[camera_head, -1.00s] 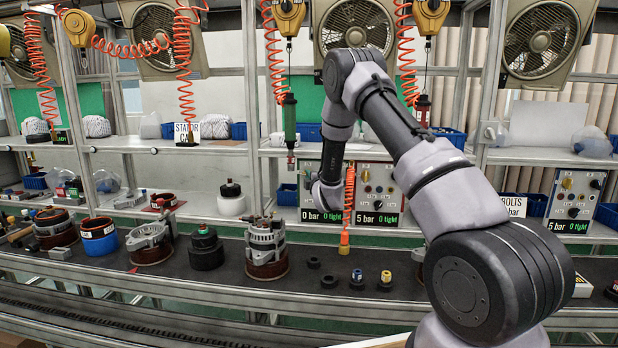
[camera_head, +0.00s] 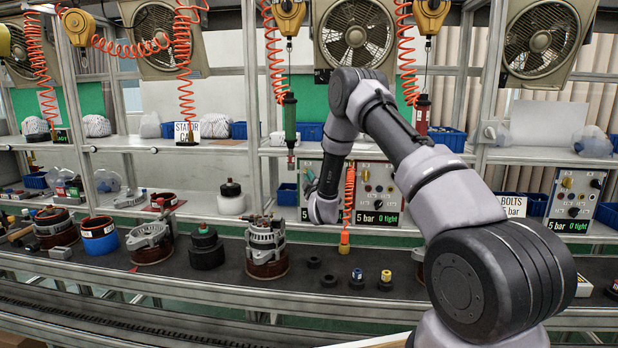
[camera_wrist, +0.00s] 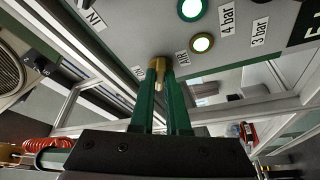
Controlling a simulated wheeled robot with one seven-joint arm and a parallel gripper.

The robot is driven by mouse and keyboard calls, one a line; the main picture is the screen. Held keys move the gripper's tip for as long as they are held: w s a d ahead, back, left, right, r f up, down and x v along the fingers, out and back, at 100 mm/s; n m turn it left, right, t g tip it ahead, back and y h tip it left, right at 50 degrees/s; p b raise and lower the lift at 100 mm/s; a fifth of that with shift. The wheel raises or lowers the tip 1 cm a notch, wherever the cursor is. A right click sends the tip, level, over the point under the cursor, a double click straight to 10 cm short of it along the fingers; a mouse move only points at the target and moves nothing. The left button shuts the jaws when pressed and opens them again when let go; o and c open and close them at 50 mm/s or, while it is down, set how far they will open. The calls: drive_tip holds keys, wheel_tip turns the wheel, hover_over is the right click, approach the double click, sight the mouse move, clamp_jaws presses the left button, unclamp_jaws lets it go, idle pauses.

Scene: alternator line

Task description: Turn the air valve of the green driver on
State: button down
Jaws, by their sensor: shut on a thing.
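The green driver (camera_head: 290,120) hangs upright from an orange coiled hose. Its control panel (camera_head: 309,172) stands on the shelf below and is largely covered by my arm. In the wrist view, the brass air valve (camera_wrist: 159,63) sits on the panel's grey face (camera_wrist: 130,30) by the AIR label. The two green fingers of my gripper (camera_wrist: 161,80) are closed on the valve's handle. In the head view, the fingers are hidden behind my wrist. The panel's display (camera_head: 305,214) shows a 5; the rest of it is hidden.
A neighbouring panel (camera_head: 376,190) reads 5 bar, 0 tight. An orange hose with an orange-yellow tip (camera_head: 345,238) hangs close beside my wrist. An alternator (camera_head: 266,245) stands on the dark bench in front.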

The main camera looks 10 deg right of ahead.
drive_tip(key=m+h, duration=0.2)
drive_tip(key=m, duration=0.3)
drive_tip(key=m+h, duration=0.3)
drive_tip(key=m, duration=0.2)
drive_tip(key=m+t+h, duration=0.1)
drive_tip(key=m+h, duration=0.1)
drive_tip(key=m, duration=0.4)
drive_tip(key=shift+w+a+f+h, duration=0.1)
drive_tip(key=shift+a+f+h, duration=0.1)
drive_tip(key=shift+a+h, duration=0.2)
drive_tip(key=shift+m, duration=0.4)
drive_tip(key=c, duration=0.9)
unclamp_jaws()
drive_tip(key=v, duration=1)
drive_tip(key=shift+s+f, duration=0.25)
drive_tip(key=shift+s, duration=0.05)
